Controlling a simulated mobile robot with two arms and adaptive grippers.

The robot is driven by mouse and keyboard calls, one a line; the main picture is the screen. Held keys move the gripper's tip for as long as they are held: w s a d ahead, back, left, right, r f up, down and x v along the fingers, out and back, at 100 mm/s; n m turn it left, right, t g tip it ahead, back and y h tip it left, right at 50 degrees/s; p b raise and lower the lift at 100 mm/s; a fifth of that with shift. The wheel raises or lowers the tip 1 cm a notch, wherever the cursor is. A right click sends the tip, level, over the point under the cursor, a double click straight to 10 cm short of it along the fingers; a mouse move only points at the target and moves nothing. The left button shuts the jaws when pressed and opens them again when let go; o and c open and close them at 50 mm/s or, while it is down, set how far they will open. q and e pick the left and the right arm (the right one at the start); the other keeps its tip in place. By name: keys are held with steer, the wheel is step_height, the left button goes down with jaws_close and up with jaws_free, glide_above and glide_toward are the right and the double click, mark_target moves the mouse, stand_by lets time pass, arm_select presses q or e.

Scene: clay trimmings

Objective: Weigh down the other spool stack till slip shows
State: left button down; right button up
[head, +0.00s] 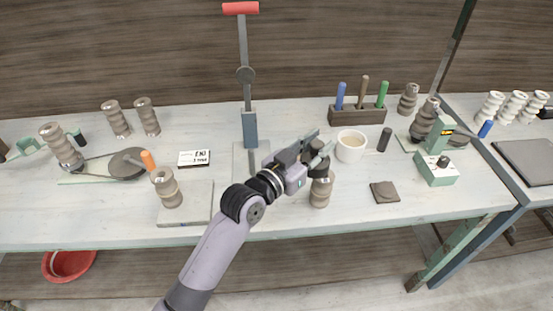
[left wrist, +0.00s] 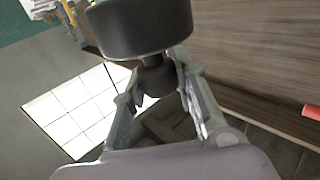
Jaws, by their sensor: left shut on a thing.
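My left gripper (head: 316,153) is over the bench's front middle, shut on the narrow neck of a dark grey weight. In the left wrist view the weight (left wrist: 142,28) is a wide cylinder, its neck between both fingers (left wrist: 160,82). A grey-brown spool stack (head: 321,192) stands upright just below the gripper; its top is partly hidden, and I cannot tell whether the weight touches it. Another spool stack (head: 168,188) with a tan band stands on a pale board (head: 200,212) to the left. My right gripper is not in view.
A lever press with a red handle (head: 241,8) stands behind my arm. A white cup (head: 351,147), a black cylinder (head: 384,139), a dark square pad (head: 378,198) and a green device (head: 436,172) are to the right. More spools stand along the back. The bench's front edge is close.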

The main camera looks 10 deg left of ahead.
arm_select(q)
steer(key=w+d+r+m+h, duration=0.1)
steer(key=w+d+r+h, duration=0.1)
steer(key=w, duration=0.1)
steer(key=shift+g, duration=0.5)
steer(key=shift+w+d+f+b, duration=0.1)
steer(key=shift+d+f+b, duration=0.1)
steer(key=shift+f+b, duration=1.15)
steer(key=shift+w+d+f+b, duration=0.1)
steer(key=shift+d+f+b, duration=0.1)
steer(key=shift+f+b, duration=1.15)
steer(key=shift+f, duration=0.25)
steer(key=shift+f, duration=0.55)
